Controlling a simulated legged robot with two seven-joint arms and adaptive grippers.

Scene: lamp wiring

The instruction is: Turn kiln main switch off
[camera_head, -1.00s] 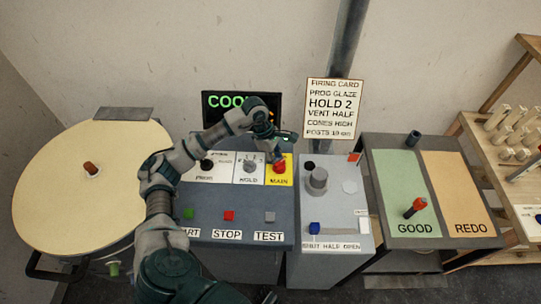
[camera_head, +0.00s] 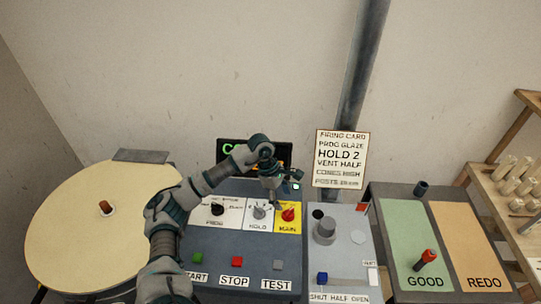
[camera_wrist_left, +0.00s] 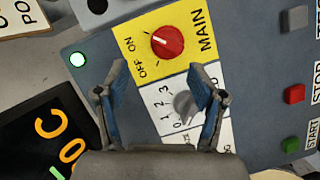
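The kiln main switch is a red knob (camera_head: 288,215) on the yellow MAIN plate, at the right end of the control panel's knob row. In the left wrist view the red knob (camera_wrist_left: 167,42) shows above and beyond the fingertips, its white mark pointing toward ON. My left gripper (camera_head: 271,196) is over the panel near the HOLD and MAIN knobs. In the left wrist view the gripper (camera_wrist_left: 160,95) is open and empty, its blue-padded fingers on either side of the grey HOLD knob (camera_wrist_left: 185,105); contact cannot be told. My right gripper is not in view.
The panel also has a black PROG knob (camera_head: 217,209) and START, STOP and TEST buttons (camera_head: 238,261). A lit display (camera_head: 225,150) and firing card (camera_head: 342,158) stand behind. A vent box (camera_head: 345,262) is right, a round kiln lid (camera_head: 70,225) left.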

